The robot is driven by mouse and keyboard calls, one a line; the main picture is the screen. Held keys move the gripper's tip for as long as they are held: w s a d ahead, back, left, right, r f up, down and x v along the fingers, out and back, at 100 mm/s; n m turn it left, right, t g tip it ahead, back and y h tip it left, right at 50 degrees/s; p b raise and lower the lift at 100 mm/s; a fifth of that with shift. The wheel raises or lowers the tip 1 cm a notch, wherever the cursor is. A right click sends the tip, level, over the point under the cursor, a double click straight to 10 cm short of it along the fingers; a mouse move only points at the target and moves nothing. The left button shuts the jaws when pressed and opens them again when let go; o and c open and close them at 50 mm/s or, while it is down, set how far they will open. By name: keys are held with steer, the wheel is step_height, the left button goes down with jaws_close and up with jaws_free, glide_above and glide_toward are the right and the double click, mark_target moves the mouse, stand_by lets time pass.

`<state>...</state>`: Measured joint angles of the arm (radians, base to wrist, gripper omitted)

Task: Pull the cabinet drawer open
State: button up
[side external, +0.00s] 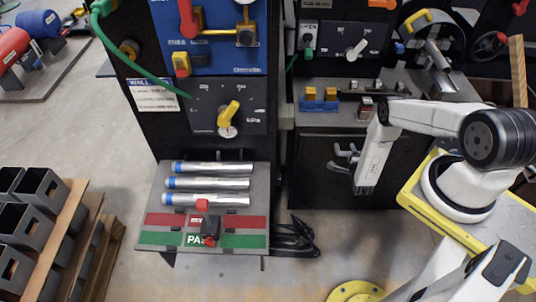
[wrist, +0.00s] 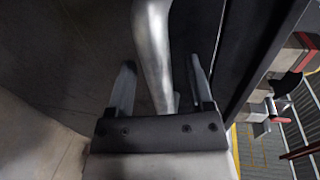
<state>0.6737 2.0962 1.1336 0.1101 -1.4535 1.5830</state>
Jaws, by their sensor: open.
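The dark grey cabinet drawer front (side external: 315,185) is in the middle of the side view and looks closed. My gripper (side external: 342,158) is in front of it, toward its right part. In the wrist view my gripper (wrist: 161,64) is open, one finger on each side of a silver bar handle (wrist: 153,40). A gap shows between the handle and each finger. The handle's lower end goes out of sight behind the gripper body. In the side view the handle is too small or too hidden to make out.
A grey worktop (side external: 328,118) with yellow blocks is above the drawer. A sloped tray (side external: 172,210) with several metal tubes stands to the left. Black cable (side external: 293,240) lies coiled on the floor. A yellow floor disc (side external: 355,292) is at the front.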

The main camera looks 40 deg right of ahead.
jaws_close()
stand_by(1.5)
